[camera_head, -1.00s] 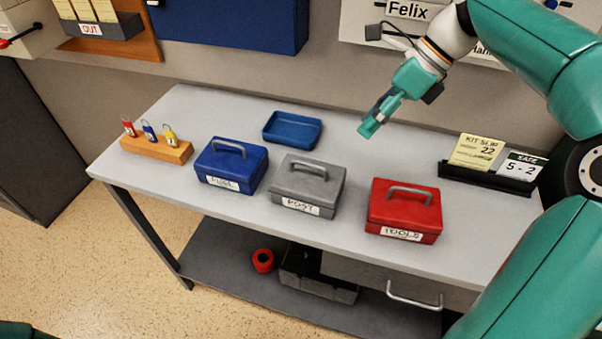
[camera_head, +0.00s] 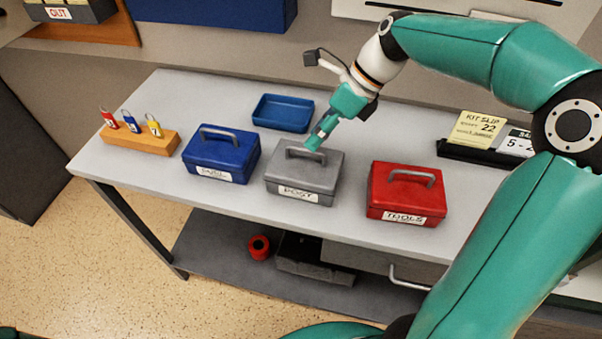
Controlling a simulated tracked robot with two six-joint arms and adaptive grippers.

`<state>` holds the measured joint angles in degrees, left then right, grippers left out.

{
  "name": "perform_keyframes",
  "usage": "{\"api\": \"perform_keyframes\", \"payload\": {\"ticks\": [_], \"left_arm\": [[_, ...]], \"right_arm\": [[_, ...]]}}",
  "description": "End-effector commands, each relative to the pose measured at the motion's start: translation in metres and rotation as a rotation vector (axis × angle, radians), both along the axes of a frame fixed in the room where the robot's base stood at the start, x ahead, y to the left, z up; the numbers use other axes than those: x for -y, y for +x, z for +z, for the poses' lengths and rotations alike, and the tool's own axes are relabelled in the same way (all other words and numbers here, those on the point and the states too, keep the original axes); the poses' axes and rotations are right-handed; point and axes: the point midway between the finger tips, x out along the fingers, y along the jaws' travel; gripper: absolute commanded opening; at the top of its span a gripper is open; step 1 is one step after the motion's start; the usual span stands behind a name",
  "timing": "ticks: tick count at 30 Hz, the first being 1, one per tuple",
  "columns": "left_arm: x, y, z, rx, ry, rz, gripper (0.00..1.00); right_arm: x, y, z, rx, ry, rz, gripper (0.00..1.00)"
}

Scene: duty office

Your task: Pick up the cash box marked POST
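The grey cash box (camera_head: 285,180) marked POST stands on the table between a blue box and a red one, its lid shut and its grey handle on top. My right gripper (camera_head: 314,144) reaches down from the upper right, its fingertips at the right part of the handle. The fingertips overlap the handle in the picture; I cannot tell whether they touch it or whether the fingers are open or shut. The box sits on the table. My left gripper is not in view.
A blue cash box (camera_head: 220,160) stands close on the left, a red TOOLS box (camera_head: 405,198) on the right. Behind are a blue tray (camera_head: 283,113) and a slip holder (camera_head: 484,156). A wooden block (camera_head: 140,142) with small padlocks is at the left.

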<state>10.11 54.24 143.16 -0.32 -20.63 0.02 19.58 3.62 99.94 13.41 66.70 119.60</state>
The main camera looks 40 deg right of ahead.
Motion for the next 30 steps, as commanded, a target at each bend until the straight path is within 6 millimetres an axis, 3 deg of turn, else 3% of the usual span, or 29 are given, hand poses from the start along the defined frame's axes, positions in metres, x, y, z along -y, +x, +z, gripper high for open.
{"api": "perform_keyframes", "payload": {"ticks": [12, 21, 28, 30], "left_arm": [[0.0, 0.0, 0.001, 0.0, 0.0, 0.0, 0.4], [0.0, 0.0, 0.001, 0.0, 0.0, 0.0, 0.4], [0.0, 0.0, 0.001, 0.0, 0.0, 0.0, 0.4], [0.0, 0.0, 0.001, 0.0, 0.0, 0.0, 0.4]], "right_arm": [[-0.02, 0.009, -0.042, -0.002, 0.0, 0.001, 0.39], [-0.022, 0.011, -0.046, 0.0, -0.001, 0.0, 0.39], [-0.022, 0.011, -0.046, 0.0, -0.001, -0.001, 0.02], [-0.022, 0.011, -0.046, 0.0, -0.001, -0.001, 0.0]]}}
